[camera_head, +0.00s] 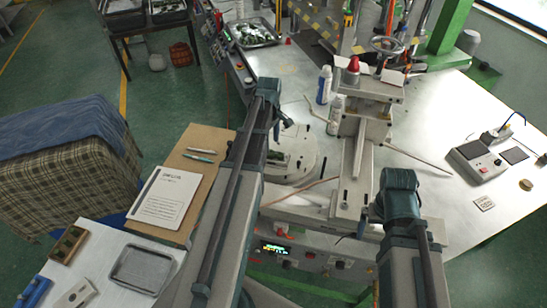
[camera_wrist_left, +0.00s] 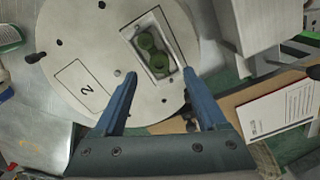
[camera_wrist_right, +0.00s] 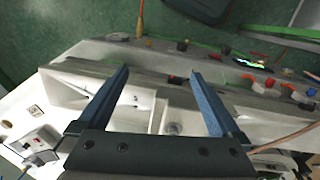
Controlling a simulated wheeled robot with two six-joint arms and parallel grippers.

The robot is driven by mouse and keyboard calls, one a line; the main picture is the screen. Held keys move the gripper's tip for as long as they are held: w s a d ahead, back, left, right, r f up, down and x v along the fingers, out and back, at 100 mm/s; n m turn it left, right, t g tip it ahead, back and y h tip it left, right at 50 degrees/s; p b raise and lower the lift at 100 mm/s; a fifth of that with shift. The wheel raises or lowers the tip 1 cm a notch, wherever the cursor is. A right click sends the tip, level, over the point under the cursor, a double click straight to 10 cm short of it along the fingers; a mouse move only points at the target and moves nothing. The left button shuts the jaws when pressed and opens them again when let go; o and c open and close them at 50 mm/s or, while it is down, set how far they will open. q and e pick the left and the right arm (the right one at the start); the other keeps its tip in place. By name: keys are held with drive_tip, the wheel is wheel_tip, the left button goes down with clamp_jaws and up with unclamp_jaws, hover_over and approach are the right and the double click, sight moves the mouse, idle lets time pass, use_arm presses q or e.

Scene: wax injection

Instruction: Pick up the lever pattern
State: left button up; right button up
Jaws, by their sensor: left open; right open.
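A green lever-like pattern (camera_wrist_left: 153,52) lies in a pale rectangular mold (camera_wrist_left: 172,70) on the round white turntable (camera_wrist_left: 75,45). The green and the turntable (camera_head: 312,155) also show in the head view, partly hidden behind my left arm. My left gripper (camera_wrist_left: 161,74) is open and empty. Its fingertips appear at the near edge of the mold in the left wrist view; the height above it is unclear. My right gripper (camera_wrist_right: 160,73) is open and empty, above the pale machine body and front panel. In the head view its fingers are mostly hidden by the arm.
The machine's upright column and clamp (camera_head: 356,135) stand right of the turntable. A metal tray (camera_head: 143,268) and a printed sheet (camera_head: 166,196) lie at the left. A scale-like device (camera_head: 477,160) sits on the right tabletop, which has free room. White bottles (camera_head: 324,85) stand behind.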

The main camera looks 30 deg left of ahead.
sight(270, 152)
use_arm(q)
wheel_tip(270, 152, down, 5)
drive_tip(key=b, duration=0.4)
drive_tip(key=shift+w+a+r, duration=0.1)
drive_tip(key=shift+r, duration=0.15)
clamp_jaws()
